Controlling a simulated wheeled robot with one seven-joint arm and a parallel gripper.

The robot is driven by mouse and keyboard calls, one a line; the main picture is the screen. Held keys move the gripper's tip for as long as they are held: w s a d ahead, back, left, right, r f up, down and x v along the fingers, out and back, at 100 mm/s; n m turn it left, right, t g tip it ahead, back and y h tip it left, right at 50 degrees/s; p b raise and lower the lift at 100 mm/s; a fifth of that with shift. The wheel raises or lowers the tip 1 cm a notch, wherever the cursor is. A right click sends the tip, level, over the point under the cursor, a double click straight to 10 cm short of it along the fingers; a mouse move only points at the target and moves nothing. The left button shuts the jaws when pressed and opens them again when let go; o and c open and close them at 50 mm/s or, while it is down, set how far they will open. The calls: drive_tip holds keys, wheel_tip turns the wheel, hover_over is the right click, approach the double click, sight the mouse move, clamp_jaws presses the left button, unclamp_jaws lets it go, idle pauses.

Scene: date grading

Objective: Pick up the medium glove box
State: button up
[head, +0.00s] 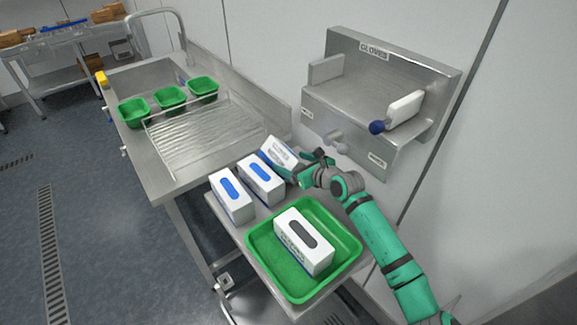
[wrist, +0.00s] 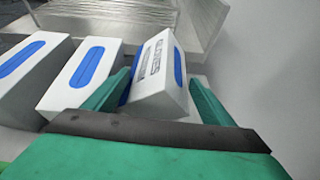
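A white glove box with a blue oval opening (head: 278,153) stands out as tilted at the back end of the row of boxes. My gripper (head: 303,170) is at its right side.
A green tray (head: 262,262) in front holds a white box with a dark oval (head: 303,242). A steel wall dispenser marked GLOVES (head: 345,88) hangs behind my arm. A steel sink bench (head: 168,175) with several green tubs (head: 171,97) lies at the back left.

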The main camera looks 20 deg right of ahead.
drive_tip(key=x, duration=0.3)
drive_tip(key=shift+w+d+f, duration=0.1)
drive_tip(key=shift+w+d, duration=0.05)
drive_tip(key=shift+w, duration=0.1)
drive_tip(key=c, duration=1.1)
drive_tip(key=shift+o, duration=0.2)
